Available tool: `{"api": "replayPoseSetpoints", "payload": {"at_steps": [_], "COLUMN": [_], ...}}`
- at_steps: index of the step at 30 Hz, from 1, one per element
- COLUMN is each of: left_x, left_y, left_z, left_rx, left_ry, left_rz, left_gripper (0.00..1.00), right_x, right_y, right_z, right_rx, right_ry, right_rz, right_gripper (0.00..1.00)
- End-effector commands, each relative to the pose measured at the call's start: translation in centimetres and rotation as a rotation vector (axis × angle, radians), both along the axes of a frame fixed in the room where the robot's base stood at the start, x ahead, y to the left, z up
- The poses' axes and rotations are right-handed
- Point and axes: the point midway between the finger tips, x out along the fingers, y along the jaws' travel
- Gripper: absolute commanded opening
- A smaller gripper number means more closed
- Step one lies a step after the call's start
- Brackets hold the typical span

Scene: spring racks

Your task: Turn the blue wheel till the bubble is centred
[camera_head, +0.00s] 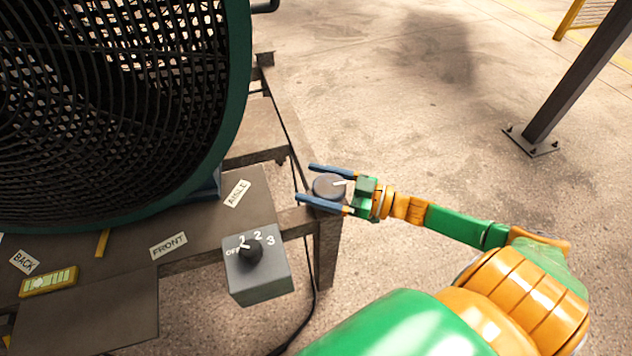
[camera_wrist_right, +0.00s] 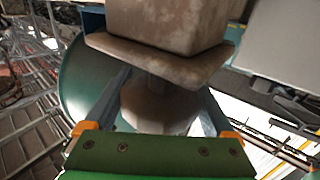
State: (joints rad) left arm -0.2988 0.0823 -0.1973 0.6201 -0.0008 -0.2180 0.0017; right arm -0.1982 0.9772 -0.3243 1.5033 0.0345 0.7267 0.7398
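A round, dark grey-blue wheel (camera_head: 327,187) sits at the corner of the metal stand, above its leg. In the right wrist view it is a greyish disc (camera_wrist_right: 160,108) below a rusty block. My right gripper (camera_head: 322,186) reaches in from the right, with its two blue fingers spread on either side of the wheel. I cannot tell whether they touch it. A yellow level (camera_head: 48,283) with a pale green vial lies on the stand at the lower left; the bubble's position is too small to read. My left gripper is not in view.
A large green fan (camera_head: 236,75) stands on the stand (camera_head: 190,230). A grey switch box (camera_head: 258,275) with a black knob is in front, left of my right arm; a cable hangs beside it. A dark post (camera_head: 580,75) stands at the right. The floor between is clear.

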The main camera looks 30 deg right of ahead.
Motion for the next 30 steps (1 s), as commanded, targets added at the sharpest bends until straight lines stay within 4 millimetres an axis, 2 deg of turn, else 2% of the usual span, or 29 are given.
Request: {"api": "replayPoseSetpoints", "payload": {"at_steps": [1, 3, 8, 14, 24, 30], "left_x": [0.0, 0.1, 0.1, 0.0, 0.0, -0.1], "left_y": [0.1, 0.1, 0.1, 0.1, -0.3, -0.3], "left_z": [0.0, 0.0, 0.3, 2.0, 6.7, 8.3], "left_rx": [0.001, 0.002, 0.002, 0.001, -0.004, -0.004], "left_ry": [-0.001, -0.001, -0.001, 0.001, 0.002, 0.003], "left_rz": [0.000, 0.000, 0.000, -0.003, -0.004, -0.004], "left_gripper": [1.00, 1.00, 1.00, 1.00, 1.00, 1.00], "right_x": [0.0, 0.0, 0.0, 0.1, 0.4, 0.6], "right_y": [0.0, 0.0, 0.0, -0.1, -0.8, -1.3], "right_z": [0.0, 0.0, 0.1, 0.5, 0.7, 0.4], "right_rx": [0.000, 0.000, 0.002, 0.004, 0.008, 0.007], "right_ry": [0.000, 0.000, 0.001, 0.003, 0.006, 0.004], "right_rz": [0.001, 0.001, -0.008, -0.076, -0.358, -0.544], "right_gripper": [0.51, 0.33, 0.33, 0.33, 0.33, 0.33]}}
